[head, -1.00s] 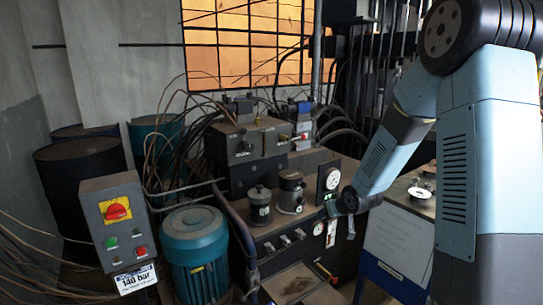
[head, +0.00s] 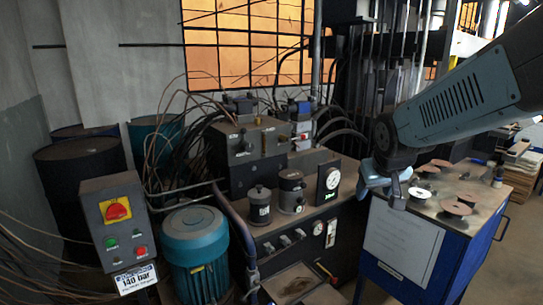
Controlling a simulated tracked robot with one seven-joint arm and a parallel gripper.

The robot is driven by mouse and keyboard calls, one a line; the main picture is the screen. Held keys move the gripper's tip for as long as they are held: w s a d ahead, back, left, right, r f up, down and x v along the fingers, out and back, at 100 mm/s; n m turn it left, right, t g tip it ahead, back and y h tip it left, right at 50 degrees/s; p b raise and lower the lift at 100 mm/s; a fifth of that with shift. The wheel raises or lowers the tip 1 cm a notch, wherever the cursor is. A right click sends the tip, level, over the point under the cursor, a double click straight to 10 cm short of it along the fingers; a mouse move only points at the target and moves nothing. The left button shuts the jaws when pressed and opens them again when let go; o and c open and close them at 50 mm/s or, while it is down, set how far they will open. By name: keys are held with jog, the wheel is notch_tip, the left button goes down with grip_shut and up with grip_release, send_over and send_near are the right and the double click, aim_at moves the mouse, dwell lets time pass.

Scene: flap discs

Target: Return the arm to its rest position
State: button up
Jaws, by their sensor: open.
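My gripper (head: 384,186) hangs at the left edge of the blue cabinet, at the end of my blue-grey arm, which reaches in from the upper right. My gripper is apart from these discs in the picture.
The blue cabinet (head: 408,292) carries a white sheet on its front. The hydraulic unit (head: 290,240) with gauge and hoses stands left of my gripper. A control box (head: 119,232) and a teal motor (head: 195,240) stand further left. Open floor (head: 505,255) shows right of the cabinet.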

jog(key=s+r+g+y, duration=0.1)
jog(key=s+r, duration=0.3)
jog(key=s, duration=1.1)
jog(key=shift+s+a+m, duration=0.15)
jog(key=shift+a+m, duration=0.25)
jog(key=shift+a, duration=0.05)
jog(key=shift+r, duration=0.1)
